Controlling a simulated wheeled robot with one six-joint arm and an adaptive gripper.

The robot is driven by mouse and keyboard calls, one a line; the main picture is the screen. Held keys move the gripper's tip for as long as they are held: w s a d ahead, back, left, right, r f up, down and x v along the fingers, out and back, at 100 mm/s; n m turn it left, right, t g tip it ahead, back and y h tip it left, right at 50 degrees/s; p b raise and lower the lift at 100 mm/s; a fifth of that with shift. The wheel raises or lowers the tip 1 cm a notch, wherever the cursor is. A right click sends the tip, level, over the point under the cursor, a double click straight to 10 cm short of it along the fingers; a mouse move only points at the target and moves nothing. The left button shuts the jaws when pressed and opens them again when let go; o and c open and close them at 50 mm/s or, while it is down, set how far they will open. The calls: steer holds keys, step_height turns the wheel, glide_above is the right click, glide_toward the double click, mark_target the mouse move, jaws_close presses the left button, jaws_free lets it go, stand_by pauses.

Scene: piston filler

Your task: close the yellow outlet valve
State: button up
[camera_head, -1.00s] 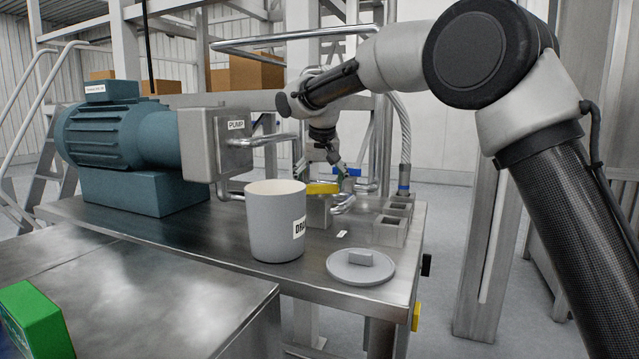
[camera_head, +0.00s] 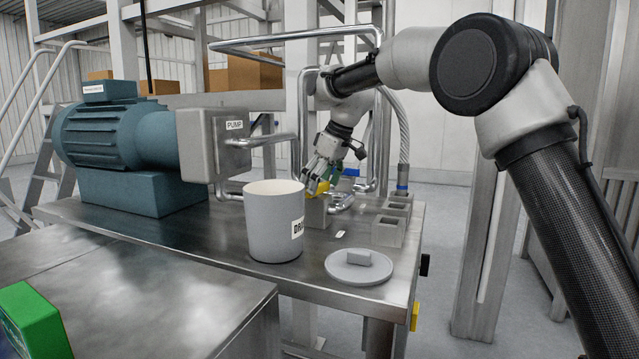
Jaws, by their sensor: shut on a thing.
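The yellow outlet valve handle (camera_head: 323,188) sits on a grey block (camera_head: 317,212) behind the drain bucket. My gripper (camera_head: 318,187) comes down from above and is shut on the yellow handle. The fingers cover much of the handle, so its exact angle is hard to tell. A blue valve handle (camera_head: 349,172) shows just behind and to the right of my gripper, partly hidden.
A grey bucket (camera_head: 272,225) stands close in front of the valve. A round grey lid (camera_head: 359,266) lies to its right. Square open blocks (camera_head: 388,231) stand at the right edge. The pump box (camera_head: 208,145) and its pipes are at the left.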

steer(key=shift+n+g, duration=0.4)
steer(key=shift+n, duration=0.6)
steer(key=o, duration=0.8)
steer(key=shift+r, duration=0.1)
steer(key=v, duration=1.1)
steer(key=shift+d+r, duration=0.35)
